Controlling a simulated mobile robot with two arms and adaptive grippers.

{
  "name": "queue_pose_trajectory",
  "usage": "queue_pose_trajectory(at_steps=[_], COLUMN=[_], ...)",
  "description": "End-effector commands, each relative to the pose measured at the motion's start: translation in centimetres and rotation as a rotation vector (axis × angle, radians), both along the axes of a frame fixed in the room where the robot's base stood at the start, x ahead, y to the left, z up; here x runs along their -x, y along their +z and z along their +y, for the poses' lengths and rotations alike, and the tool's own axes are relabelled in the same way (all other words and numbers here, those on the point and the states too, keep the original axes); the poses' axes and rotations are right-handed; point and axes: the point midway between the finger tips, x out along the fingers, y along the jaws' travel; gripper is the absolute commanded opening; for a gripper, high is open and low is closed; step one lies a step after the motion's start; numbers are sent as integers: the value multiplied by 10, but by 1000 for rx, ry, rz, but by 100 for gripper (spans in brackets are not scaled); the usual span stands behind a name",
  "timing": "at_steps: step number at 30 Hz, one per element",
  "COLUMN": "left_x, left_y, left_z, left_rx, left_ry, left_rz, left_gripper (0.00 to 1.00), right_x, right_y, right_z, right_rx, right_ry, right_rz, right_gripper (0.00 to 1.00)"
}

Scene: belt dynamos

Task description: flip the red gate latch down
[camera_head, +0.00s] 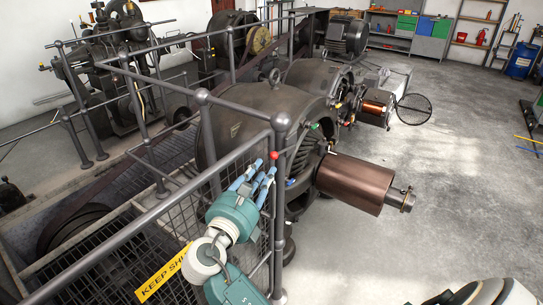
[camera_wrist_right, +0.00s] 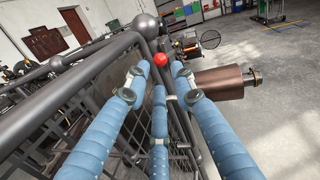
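The red gate latch shows as a small red knob (camera_head: 274,155) beside the corner post of the grey railing gate (camera_head: 281,125). In the right wrist view the red knob (camera_wrist_right: 160,59) sits just beyond the fingertips, below the post's round cap. Its lever is mostly hidden. My right gripper (camera_head: 258,174) is close to the knob, below and left of it in the head view. Its blue fingers (camera_wrist_right: 160,76) are spread and empty, one on each side of the knob and one below. I cannot tell whether any finger touches it. My left gripper is not in view.
Grey railings (camera_head: 160,205) with wire mesh run close beside my right arm, with a yellow sign (camera_head: 163,273) on the mesh. A large dark dynamo (camera_head: 255,115) with a copper-brown cylinder (camera_head: 352,184) stands behind the gate. The floor (camera_head: 455,190) to the right is clear.

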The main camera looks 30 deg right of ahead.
Motion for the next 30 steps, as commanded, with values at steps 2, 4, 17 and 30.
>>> queue_pose_trajectory(at_steps=[2, 4, 17, 30], left_x=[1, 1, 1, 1], left_y=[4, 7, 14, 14], left_z=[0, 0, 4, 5], left_rx=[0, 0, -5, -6], left_ry=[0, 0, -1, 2], left_rz=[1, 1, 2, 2], left_gripper=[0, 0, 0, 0], right_x=[-9, -17, -52, -54], right_y=[3, 3, 0, -1], right_z=[-13, -25, -71, -73], right_rx=[2, 4, -2, -2], right_ry=[-3, -1, 2, 3], right_rz=[-1, 0, -1, -1], right_gripper=[25, 25, 25, 1])
